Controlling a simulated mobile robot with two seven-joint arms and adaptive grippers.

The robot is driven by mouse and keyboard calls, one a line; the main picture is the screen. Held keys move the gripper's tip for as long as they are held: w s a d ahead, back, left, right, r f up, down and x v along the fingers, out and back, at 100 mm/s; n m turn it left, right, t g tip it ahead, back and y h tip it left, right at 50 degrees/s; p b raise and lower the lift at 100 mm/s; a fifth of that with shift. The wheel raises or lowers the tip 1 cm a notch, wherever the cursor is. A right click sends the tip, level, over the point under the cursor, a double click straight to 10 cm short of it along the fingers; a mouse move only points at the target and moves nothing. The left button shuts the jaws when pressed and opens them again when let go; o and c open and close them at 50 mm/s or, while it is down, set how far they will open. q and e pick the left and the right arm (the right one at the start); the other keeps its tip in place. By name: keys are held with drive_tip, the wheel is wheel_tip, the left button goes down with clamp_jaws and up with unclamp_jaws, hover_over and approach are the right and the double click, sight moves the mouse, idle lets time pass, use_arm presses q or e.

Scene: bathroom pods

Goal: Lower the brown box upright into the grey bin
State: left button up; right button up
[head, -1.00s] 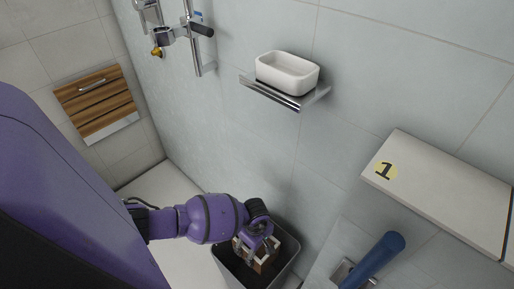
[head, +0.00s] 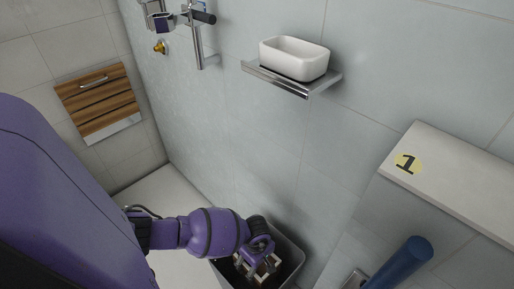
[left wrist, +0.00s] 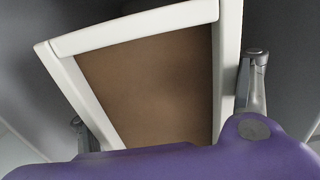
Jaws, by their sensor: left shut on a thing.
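My left gripper (head: 262,262) reaches from the left over the grey bin (head: 294,256) at the bottom of the head view. It is shut on the brown box (left wrist: 150,85), which has brown panels and pale white edges. In the left wrist view, one finger (left wrist: 254,85) is on the right of the box and the other is at the lower left. In the head view the box sits within the bin's opening, mostly hidden by the gripper. I cannot tell whether it touches the bin's floor. My right gripper is not in view.
A white shelf marked 1 (head: 455,185) juts from the wall at the right, with a blue cylinder (head: 402,262) below it. A metal wall shelf holds a white basin (head: 294,60). A wooden slatted panel (head: 98,100) hangs at the left. The tiled wall stands close behind the bin.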

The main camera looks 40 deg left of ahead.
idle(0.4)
use_arm(q)
drive_tip(key=o, duration=1.2)
drive_tip(key=shift+o, duration=0.2)
drive_tip(key=shift+r, duration=0.15)
wheel_tip(320, 180, up, 12)
drive_tip(key=shift+f, duration=0.1)
